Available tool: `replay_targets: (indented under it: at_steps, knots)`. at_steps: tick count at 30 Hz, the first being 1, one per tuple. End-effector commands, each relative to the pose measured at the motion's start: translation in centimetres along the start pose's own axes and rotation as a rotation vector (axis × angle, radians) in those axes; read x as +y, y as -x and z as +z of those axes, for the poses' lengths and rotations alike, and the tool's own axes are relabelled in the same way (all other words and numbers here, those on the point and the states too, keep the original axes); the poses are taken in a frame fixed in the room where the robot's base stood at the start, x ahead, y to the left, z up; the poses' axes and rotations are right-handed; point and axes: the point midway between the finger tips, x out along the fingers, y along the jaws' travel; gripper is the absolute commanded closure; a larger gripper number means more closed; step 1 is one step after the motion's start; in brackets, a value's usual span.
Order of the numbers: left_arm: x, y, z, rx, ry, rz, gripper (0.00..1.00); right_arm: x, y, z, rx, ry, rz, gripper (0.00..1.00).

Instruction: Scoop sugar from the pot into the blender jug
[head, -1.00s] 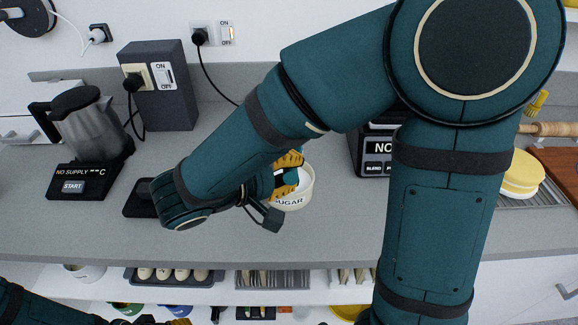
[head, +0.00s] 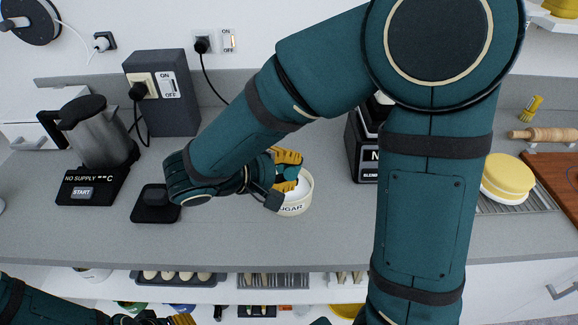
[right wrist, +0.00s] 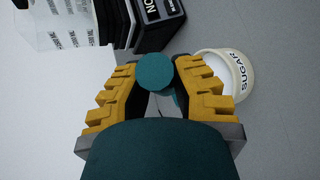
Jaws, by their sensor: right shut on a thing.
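The sugar pot (head: 294,208) is a cream round tub labelled SUGAR, open at the top with white sugar inside. It stands upright on the counter and also shows in the right wrist view (right wrist: 241,80). My right gripper (head: 287,170) is at the pot's upper left rim, its yellow fingers shut on a teal round-ended thing (right wrist: 155,72), apparently the scoop's handle. The scoop's bowl is hidden. The clear blender jug (right wrist: 62,25) shows in the right wrist view; in the head view my right arm hides it. My left gripper (head: 182,320) is cut off at the bottom edge.
The black blender base (head: 366,155) stands right of the pot, partly behind my arm. A kettle (head: 100,135) on its base and a grey socket box (head: 165,95) stand at left. A yellow-topped round thing (head: 507,178) is at right.

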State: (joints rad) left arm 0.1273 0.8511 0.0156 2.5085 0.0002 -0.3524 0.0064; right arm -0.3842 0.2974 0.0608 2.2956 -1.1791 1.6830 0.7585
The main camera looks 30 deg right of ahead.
Motion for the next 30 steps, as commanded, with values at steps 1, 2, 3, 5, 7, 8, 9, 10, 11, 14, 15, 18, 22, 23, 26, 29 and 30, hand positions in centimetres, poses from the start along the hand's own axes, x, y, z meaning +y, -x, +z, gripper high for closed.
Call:
replay_targets:
  at_steps: [1, 2, 3, 5, 7, 8, 9, 10, 11, 14, 15, 18, 22, 23, 26, 29, 30]
  knots:
    - [0.1, 0.4, -0.1, 0.002, 0.001, 0.0, 0.53, 0.3, 0.0, 0.0, -0.004, 0.007, -0.006, 1.0]
    - [0.2, 0.5, -0.2, 0.003, 0.001, 0.0, 0.53, 0.3, 0.0, 0.0, -0.005, 0.012, -0.01, 1.0]
    - [0.2, 0.7, -0.2, 0.005, 0.001, -0.001, 0.53, 0.4, 0.0, -0.1, -0.007, 0.019, -0.016, 1.0]
    - [0.3, 0.9, -0.4, 0.007, 0.002, -0.001, 0.53, 0.5, -0.1, -0.2, -0.009, 0.028, -0.024, 1.0]
    - [0.4, 1.1, -0.5, 0.01, 0.003, -0.001, 0.53, 0.6, -0.1, -0.3, -0.011, 0.039, -0.033, 1.0]
    - [0.5, 1.3, -0.6, 0.011, 0.003, -0.001, 0.53, 0.7, -0.1, -0.3, -0.012, 0.044, -0.037, 1.0]
    - [0.5, 1.4, -0.6, 0.013, 0.004, -0.001, 0.53, 0.8, -0.1, -0.3, -0.014, 0.049, -0.042, 1.0]
    - [0.6, 1.5, -0.7, 0.014, 0.004, -0.001, 0.53, 0.8, -0.1, -0.4, -0.015, 0.053, -0.046, 1.0]
    - [0.6, 1.6, -0.7, 0.016, 0.004, -0.002, 0.53, 0.9, -0.2, -0.4, -0.016, 0.057, -0.05, 1.0]
    - [0.8, 2.0, -0.9, 0.02, 0.006, -0.002, 0.53, 1.1, -0.2, -0.5, -0.02, 0.073, -0.064, 1.0]
    - [0.8, 2.2, -1.0, 0.021, 0.006, -0.002, 0.53, 1.1, -0.3, -0.6, -0.022, 0.078, -0.07, 1.0]
    - [1.0, 2.6, -1.2, 0.026, 0.007, -0.003, 0.53, 1.3, -0.3, -0.7, -0.027, 0.094, -0.083, 1.0]
    - [1.1, 3.1, -1.4, 0.031, 0.009, -0.003, 0.53, 1.5, -0.4, -0.8, -0.032, 0.114, -0.1, 1.0]
    - [1.2, 3.2, -1.5, 0.032, 0.009, -0.003, 0.53, 1.6, -0.4, -0.9, -0.033, 0.119, -0.104, 1.0]
    - [1.3, 3.6, -1.6, 0.036, 0.01, -0.004, 0.53, 1.8, -0.5, -1.0, -0.036, 0.132, -0.117, 1.0]
    - [1.5, 4.0, -1.8, 0.04, 0.012, -0.004, 0.53, 2.0, -0.5, -1.1, -0.04, 0.148, -0.13, 1.0]
    - [1.5, 4.1, -1.9, 0.041, 0.012, -0.004, 0.53, 2.0, -0.5, -1.2, -0.041, 0.154, -0.135, 1.0]
